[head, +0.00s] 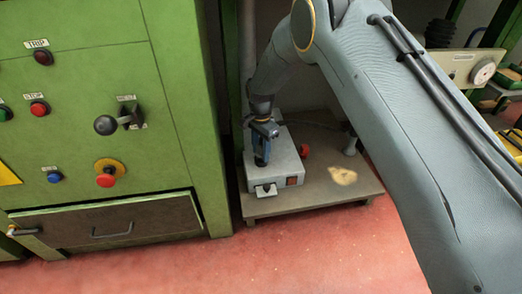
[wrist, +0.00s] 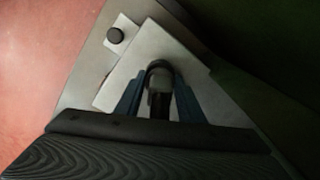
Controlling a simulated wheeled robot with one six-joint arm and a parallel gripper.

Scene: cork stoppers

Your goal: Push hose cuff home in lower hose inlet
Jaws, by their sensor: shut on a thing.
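My gripper (head: 262,160) points down over a light grey box (head: 283,160) on a low platform. In the wrist view, the two dark blue fingers of my gripper (wrist: 159,88) are shut on a dark, rounded, tube-like piece (wrist: 160,68), which I take to be the hose cuff. The piece stands between the fingertips, over the top of the grey box (wrist: 125,75). The fingers and shadow hide its lower end. I cannot tell whether it touches or sits in an opening. The lower hose inlet is not clearly visible.
A green cabinet (head: 165,110) with buttons, a black-knobbed lever (head: 106,125) and a drawer (head: 105,222) stands close on the left. A red knob (head: 304,151) is at the box's right side. The platform (head: 335,205) is mostly bare on the right.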

